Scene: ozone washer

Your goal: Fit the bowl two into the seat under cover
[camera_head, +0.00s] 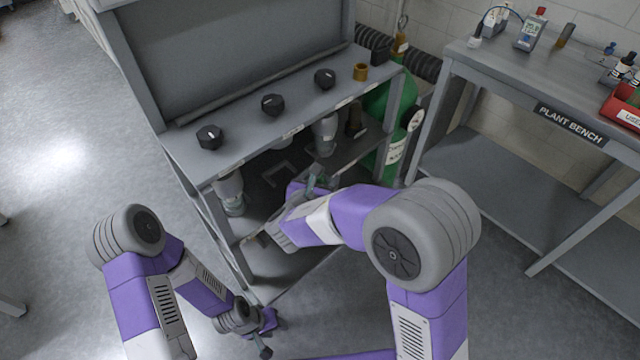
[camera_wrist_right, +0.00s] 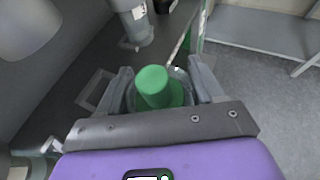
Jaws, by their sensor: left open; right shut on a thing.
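My right gripper (camera_wrist_right: 165,92) is shut on a clear bowl (camera_wrist_right: 183,76) with a green cylinder (camera_wrist_right: 154,86) standing up in it. In the head view my right gripper (camera_head: 303,198) reaches into the grey cabinet's open lower bay, and only a small greenish part of the bowl (camera_head: 318,183) shows. A square grey bracket (camera_wrist_right: 96,88) lies beyond the bowl to the left in the wrist view; it also shows in the head view (camera_head: 280,172). The seat under the cover cannot be clearly made out. My left gripper (camera_head: 263,335) is open and empty, low in front of the cabinet.
The plant bench (camera_head: 530,95) is further right.

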